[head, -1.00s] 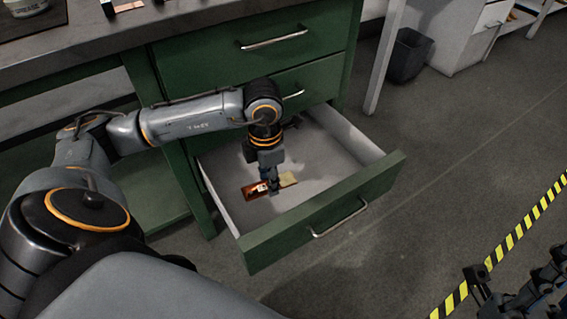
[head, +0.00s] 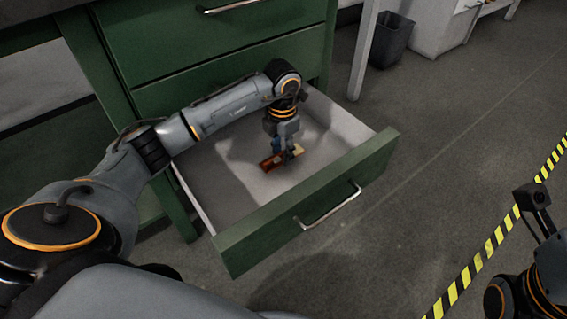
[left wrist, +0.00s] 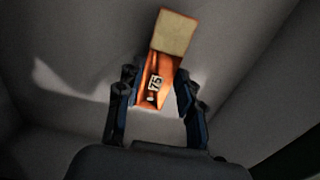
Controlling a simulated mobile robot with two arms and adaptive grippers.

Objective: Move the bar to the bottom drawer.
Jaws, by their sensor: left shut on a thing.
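In the left wrist view the bar (left wrist: 176,34) shows a white label reading "75". My left gripper (head: 286,154) points down inside the open bottom drawer (head: 318,213) and is shut on the bar. In the left wrist view the two dark fingers (left wrist: 157,92) stand on either side of it. The bar is over the drawer's pale floor; I cannot tell whether it touches it.
The drawer is pulled out of a green cabinet (head: 215,50), with a metal handle (head: 330,207) on its front. Its floor is otherwise mostly bare. A dark bin (head: 391,40) stands at the back. Yellow-black tape (head: 490,247) crosses the open grey floor at right.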

